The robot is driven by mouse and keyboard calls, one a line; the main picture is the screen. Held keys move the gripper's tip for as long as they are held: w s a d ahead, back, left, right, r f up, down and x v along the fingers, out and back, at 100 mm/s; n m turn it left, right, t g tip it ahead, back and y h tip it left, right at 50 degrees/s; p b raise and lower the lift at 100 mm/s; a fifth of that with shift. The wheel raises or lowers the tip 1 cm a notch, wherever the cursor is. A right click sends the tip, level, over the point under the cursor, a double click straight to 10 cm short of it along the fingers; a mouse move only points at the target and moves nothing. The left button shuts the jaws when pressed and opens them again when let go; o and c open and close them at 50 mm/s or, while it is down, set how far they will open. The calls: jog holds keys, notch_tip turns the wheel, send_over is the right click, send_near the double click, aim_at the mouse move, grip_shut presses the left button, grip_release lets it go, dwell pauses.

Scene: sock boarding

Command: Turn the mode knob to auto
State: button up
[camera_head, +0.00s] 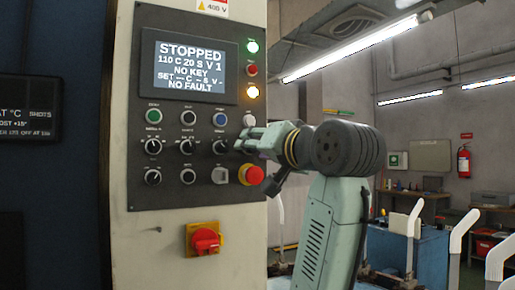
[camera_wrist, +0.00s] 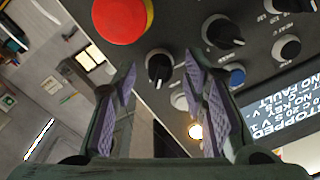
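My gripper (camera_head: 254,141) is at the right edge of the dark control panel (camera_head: 170,206), in front of the right end of the middle knob row. In the wrist view my gripper (camera_wrist: 160,64) is open, with a black knob (camera_wrist: 159,67) showing between its fingertips and a gap on both sides. Its pointer has a white mark. I cannot tell how deep the fingers reach around it. The arm hides this knob in the head view. Other black knobs (camera_head: 153,146) (camera_head: 186,146) (camera_head: 220,146) stand left in the row. Labels are too small to read, so I cannot tell which is the mode knob.
A red emergency stop (camera_head: 252,175) sits just below my gripper; it is close in the wrist view too (camera_wrist: 122,18). White (camera_head: 249,120) and blue (camera_head: 220,119) buttons lie above. The screen (camera_head: 189,67) reads STOPPED, NO KEY, NO FAULT. A red switch (camera_head: 206,241) is below.

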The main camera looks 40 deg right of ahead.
jog(key=shift+s, duration=0.1)
jog(key=v, duration=1.2)
dwell(0.4)
